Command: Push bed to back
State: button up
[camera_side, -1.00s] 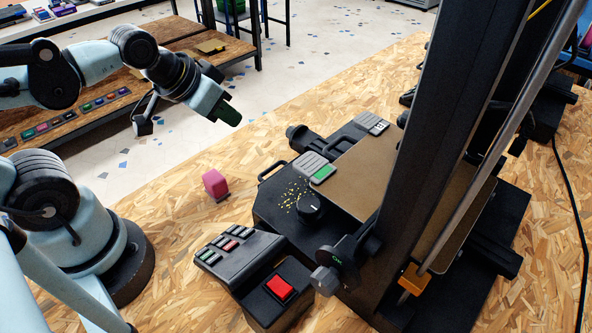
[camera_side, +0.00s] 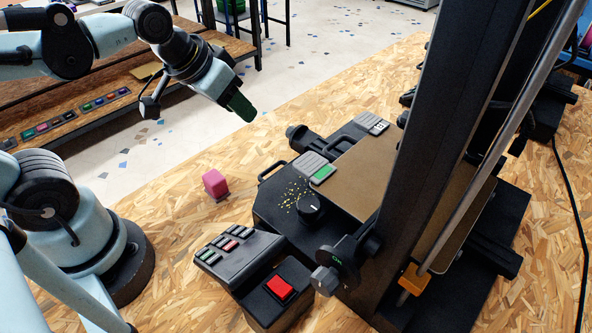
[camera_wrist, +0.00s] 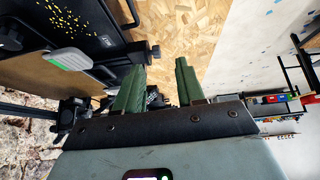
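The bed (camera_side: 368,178) is a flat brown plate on the black printer (camera_side: 270,208) in the side view, partly hidden by the dark upright frame. A grey clip with a green patch (camera_side: 322,174) sits at its near left edge, and another grey clip (camera_side: 372,122) sits at its far corner. My gripper (camera_side: 240,106) is in the air to the upper left of the printer, apart from the bed. In the wrist view, my gripper (camera_wrist: 161,64) shows two green fingers spread with nothing between them. The green-patched clip (camera_wrist: 68,59) also shows there at the left.
A black knob (camera_side: 308,208) and scattered yellow specks (camera_side: 290,193) are on the printer's front. A pink block (camera_side: 215,184) stands on the chipboard table. A button panel (camera_side: 236,254) and a red-button box (camera_side: 279,288) sit in front.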

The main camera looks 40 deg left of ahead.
jog(key=w+d+r+g, duration=0.3)
jog(key=w+d+r, duration=0.1)
jog(key=w+r, duration=0.15)
jog(key=g+h, duration=0.2)
jog(key=g, duration=0.1)
send_near(335, 142)
jog(key=x, duration=0.7)
jog(key=shift+w+f, duration=0.1)
jog(key=shift+f, duration=0.25)
grip_shut()
